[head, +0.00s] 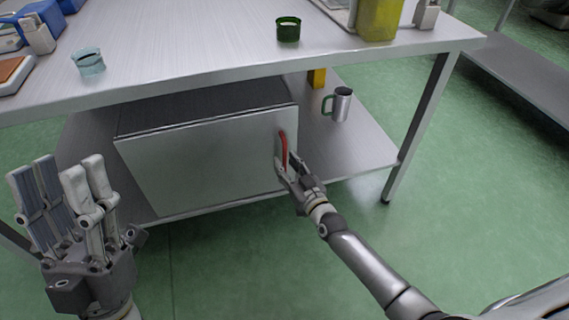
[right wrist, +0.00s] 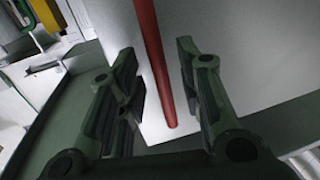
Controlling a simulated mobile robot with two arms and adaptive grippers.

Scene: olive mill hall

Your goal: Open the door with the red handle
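The door (head: 205,160) is the pale front panel of a metal cabinet on the shelf under the table, and it looks shut. Its red handle (head: 284,148) is an upright bar near the door's right edge. My right gripper (head: 287,168) is at the lower part of the handle. In the right wrist view the red handle (right wrist: 152,60) runs between the two open fingers (right wrist: 160,85), with gaps on both sides. My left gripper (head: 62,185) is open and empty at the lower left, away from the door.
The metal table (head: 200,45) above holds a light blue cup (head: 88,62), a green cup (head: 288,29) and a yellow container (head: 379,18). A metal mug (head: 341,104) stands on the shelf right of the cabinet. The green floor in front is clear.

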